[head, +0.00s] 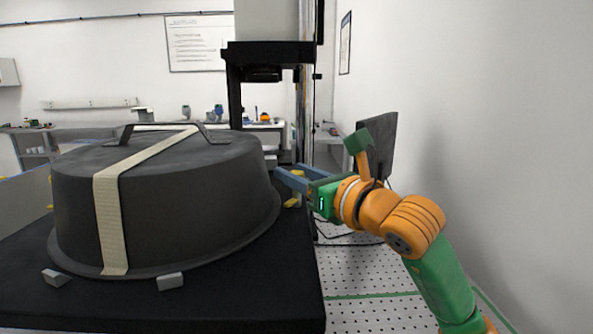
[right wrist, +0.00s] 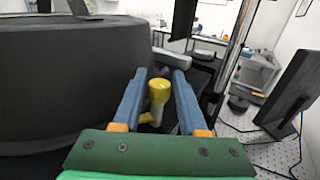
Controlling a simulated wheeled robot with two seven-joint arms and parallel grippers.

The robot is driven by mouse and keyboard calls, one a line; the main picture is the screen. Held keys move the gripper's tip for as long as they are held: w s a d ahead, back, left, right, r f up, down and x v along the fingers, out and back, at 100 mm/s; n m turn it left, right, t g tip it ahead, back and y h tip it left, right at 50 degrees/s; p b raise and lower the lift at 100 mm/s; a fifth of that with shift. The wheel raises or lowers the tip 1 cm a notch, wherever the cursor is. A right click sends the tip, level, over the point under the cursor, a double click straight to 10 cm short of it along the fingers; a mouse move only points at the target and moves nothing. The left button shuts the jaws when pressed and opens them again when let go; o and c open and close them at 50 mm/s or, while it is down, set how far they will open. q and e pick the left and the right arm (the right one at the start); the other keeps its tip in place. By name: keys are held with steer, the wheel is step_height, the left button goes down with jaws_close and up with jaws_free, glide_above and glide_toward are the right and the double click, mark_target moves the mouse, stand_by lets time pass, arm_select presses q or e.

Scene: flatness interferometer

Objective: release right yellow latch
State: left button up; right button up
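The right yellow latch (right wrist: 159,92) has a rounded knob on top and a thinner yellow part below. In the head view a yellow piece of it (head: 292,202) shows at the right edge of the black table, beside the cover. My right gripper (head: 280,172) reaches in from the right. In the right wrist view its two blue fingers (right wrist: 160,80) are apart, one on each side of the latch knob. Small gaps seem to show between knob and fingers. The big dark cover (head: 165,190) has a beige strap and a top handle. My left gripper is out of view.
The black table (head: 250,305) carries the cover and small grey blocks (head: 170,281) at its front. A black stand (head: 235,90) rises behind. A dark monitor (head: 378,145) stands at right, near the wall. Yellow bits show left of the cover.

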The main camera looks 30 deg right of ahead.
jaws_close()
steer(key=shift+n+y, duration=0.3)
steer(key=shift+y, duration=0.4)
steer(key=shift+n+g+y, duration=0.4)
steer(key=shift+n+y, duration=0.4)
steer(key=shift+y, duration=0.3)
steer(key=n+y, duration=0.1)
steer(key=n+g+y, duration=0.1)
steer(key=g+y, duration=0.1)
steer(key=shift+r+n+y+p, duration=0.25)
steer(key=shift+n+y+p, duration=0.05)
steer(key=shift+n+p, duration=0.1)
steer(key=shift+f+n+g+y+p, duration=0.1)
steer(key=shift+n+g+y+p, duration=0.7)
steer(key=shift+y, duration=0.3)
steer(key=shift+f, duration=0.1)
